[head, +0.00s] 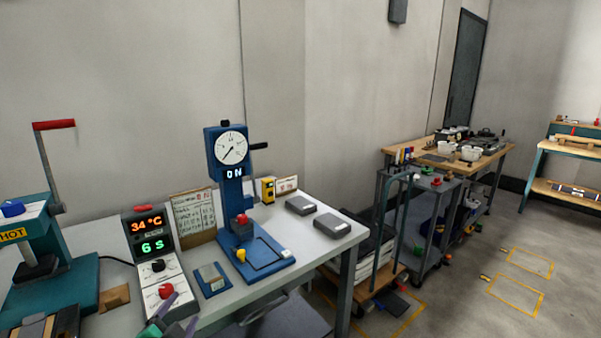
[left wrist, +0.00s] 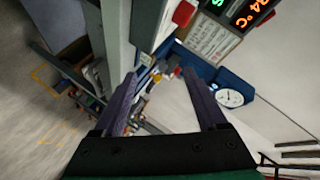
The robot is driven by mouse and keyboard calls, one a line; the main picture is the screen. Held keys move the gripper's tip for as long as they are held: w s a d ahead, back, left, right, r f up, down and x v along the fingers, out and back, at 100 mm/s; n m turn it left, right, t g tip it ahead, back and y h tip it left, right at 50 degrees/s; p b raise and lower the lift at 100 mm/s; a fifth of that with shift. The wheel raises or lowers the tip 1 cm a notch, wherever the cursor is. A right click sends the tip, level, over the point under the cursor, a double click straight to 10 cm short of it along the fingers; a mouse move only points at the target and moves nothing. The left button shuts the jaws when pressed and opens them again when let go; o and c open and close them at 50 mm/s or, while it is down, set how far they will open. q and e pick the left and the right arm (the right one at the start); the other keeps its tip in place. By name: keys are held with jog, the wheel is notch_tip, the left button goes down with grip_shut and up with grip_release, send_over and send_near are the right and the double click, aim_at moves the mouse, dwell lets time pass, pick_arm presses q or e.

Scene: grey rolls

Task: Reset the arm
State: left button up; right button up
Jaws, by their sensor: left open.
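My left gripper (head: 165,315) shows at the bottom edge of the head view, in front of the control box (head: 157,262) with its red knob. Most of my left arm is out of the frame. In the left wrist view my left gripper (left wrist: 160,76) has its two purple fingers spread apart, with nothing between them. My right gripper is not in view.
The control box reads 34 °C and 6 s. The blue press (head: 236,202) with a dial stands right of it, and a teal press (head: 52,260) stands left. Grey blocks (head: 332,224) lie on the white table (head: 310,246). A cart (head: 420,210) stands further right, beside open floor.

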pick_arm(q)
jog(key=s+d+f+n+g+h, duration=0.1)
jog(key=s+f+n+g, duration=0.35)
jog(key=s+f, duration=0.4)
jog(key=s+d+f+n+g+h, duration=0.15)
jog(key=s+f+n+g, duration=0.35)
jog(key=s, duration=0.7)
notch_tip(320, 180, down, 24)
jog(key=s+m+g+p, duration=0.2)
jog(key=s+g, duration=0.1)
jog(key=s+a+f+y, duration=0.1)
jog(key=s+a+f, duration=0.1)
jog(key=s+f, duration=1)
jog(key=s, duration=0.4)
jog(key=shift+a+g+p, duration=0.35)
jog(key=shift+a, duration=0.05)
